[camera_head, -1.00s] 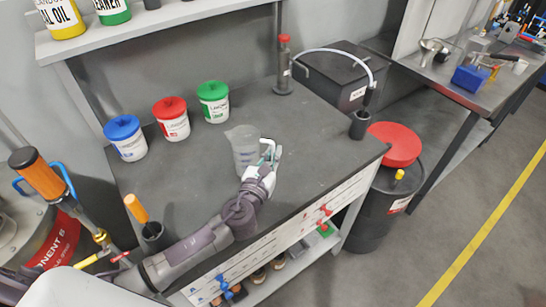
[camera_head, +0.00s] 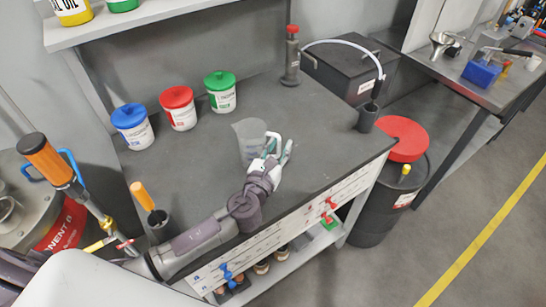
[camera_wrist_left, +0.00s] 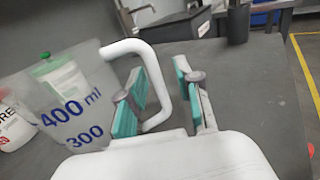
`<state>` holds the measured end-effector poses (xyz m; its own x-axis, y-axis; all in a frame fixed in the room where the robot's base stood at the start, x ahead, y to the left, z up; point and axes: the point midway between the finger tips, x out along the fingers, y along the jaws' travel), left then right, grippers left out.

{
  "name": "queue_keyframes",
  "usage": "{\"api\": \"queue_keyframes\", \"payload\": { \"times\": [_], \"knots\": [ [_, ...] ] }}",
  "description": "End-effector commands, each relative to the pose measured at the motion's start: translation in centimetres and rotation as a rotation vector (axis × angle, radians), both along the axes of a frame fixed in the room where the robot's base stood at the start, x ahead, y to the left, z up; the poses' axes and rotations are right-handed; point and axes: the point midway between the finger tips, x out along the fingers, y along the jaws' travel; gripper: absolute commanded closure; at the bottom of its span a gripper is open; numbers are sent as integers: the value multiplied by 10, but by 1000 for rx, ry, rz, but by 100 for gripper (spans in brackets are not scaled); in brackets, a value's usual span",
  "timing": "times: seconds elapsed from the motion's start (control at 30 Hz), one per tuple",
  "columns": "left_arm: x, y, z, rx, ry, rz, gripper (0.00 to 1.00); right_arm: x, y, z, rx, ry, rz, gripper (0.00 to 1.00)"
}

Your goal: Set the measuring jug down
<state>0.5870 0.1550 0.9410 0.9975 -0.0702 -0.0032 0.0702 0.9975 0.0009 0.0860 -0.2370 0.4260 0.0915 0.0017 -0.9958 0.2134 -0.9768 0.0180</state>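The measuring jug (camera_head: 249,141) is clear grey with a white handle and stands upright on the dark workbench (camera_head: 320,130). My left gripper (camera_head: 280,147) is at its handle, on the right side of the jug. In the left wrist view the jug (camera_wrist_left: 85,105) shows blue 400 ml and 300 marks. There the teal-padded fingers of my left gripper (camera_wrist_left: 160,75) are spread, one inside the handle loop and one outside. A gap shows between the handle and the outer finger. My right gripper is not in view.
Blue (camera_head: 132,127), red (camera_head: 176,108) and green (camera_head: 221,93) lidded tubs stand behind and left of the jug. A dark cup with an orange handle (camera_head: 144,197) stands at the front left. A pump bottle (camera_head: 291,60) and a black cup (camera_head: 368,118) are to the right.

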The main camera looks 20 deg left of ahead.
Motion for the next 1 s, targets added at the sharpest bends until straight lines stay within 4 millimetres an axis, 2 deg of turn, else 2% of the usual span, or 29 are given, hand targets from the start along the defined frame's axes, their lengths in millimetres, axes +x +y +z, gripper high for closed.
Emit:
{"api": "queue_keyframes", "payload": {
  "times": [0.5, 0.7, 1.0],
  "knots": [
    [-100, 7, -3, 0, 3, -2, 66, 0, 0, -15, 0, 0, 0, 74],
    [-116, 8, -1, 0, 2, -1, 66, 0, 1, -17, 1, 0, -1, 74],
    [-118, 8, 0, 0, 1, -1, 66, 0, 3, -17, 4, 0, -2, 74]
  ]
}}
